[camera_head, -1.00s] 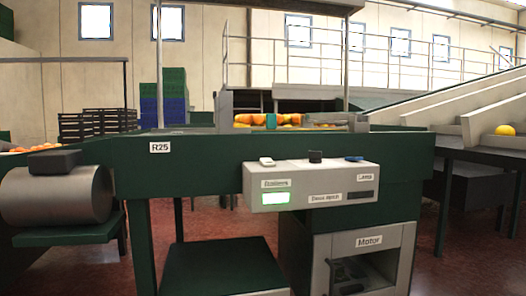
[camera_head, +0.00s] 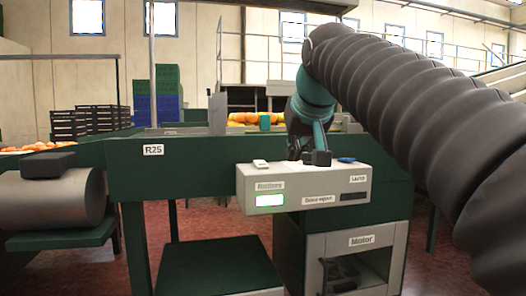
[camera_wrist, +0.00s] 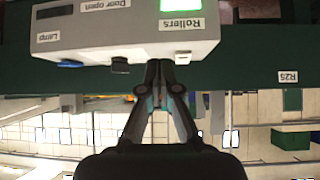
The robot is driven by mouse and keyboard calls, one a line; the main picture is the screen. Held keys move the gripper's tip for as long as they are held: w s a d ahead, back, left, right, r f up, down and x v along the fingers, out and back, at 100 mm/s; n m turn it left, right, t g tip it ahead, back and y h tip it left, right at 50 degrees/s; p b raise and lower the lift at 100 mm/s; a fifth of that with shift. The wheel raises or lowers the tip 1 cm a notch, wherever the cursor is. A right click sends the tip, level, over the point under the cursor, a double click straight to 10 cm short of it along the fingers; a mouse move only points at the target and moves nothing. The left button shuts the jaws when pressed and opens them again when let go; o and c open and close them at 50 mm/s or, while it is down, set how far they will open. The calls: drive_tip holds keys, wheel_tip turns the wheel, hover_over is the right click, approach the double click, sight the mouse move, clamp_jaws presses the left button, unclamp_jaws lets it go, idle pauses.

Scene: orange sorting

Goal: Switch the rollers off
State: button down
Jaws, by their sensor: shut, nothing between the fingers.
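The control box (camera_head: 300,186) is a light grey box on the green frame. The Rollers switch (camera_head: 260,163) is a small white switch on its top left, above a lit green indicator (camera_head: 268,200). In the upside-down wrist view the white switch (camera_wrist: 183,57) is just right of my fingertips. A black switch (camera_head: 318,157) is at the middle, and a blue Lamp switch (camera_head: 346,160) is on the right above a dark indicator. My gripper (camera_head: 305,153) is shut and empty, behind the box top between the white and black switches; in the wrist view its tips (camera_wrist: 158,65) point at the box. Contact is unclear.
A Motor cabinet (camera_head: 358,240) stands under the box. A grey roller drum (camera_head: 55,200) is at the left. Oranges (camera_head: 252,118) lie on the line behind the box. My dark, ribbed arm covers the right side of the head view.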

drive_tip(key=w+a+r+t+y, duration=0.1)
drive_tip(key=w+a+r, duration=0.3)
drive_tip(key=r, duration=0.3)
drive_tip(key=shift+a+r+n, duration=0.25)
drive_tip(key=shift+a+n, duration=0.15)
drive_tip(key=shift+a, duration=0.15)
drive_tip(key=shift+w, duration=0.1)
hover_over(260, 164)
wheel_tip(260, 164, down, 6)
drive_tip(key=shift+f, duration=0.15)
wheel_tip(260, 164, down, 2)
drive_tip(key=shift+f+b, duration=0.2)
drive_tip(key=shift+b, duration=0.15)
drive_tip(key=shift+w+f, duration=0.15)
drive_tip(key=shift+f, duration=0.5)
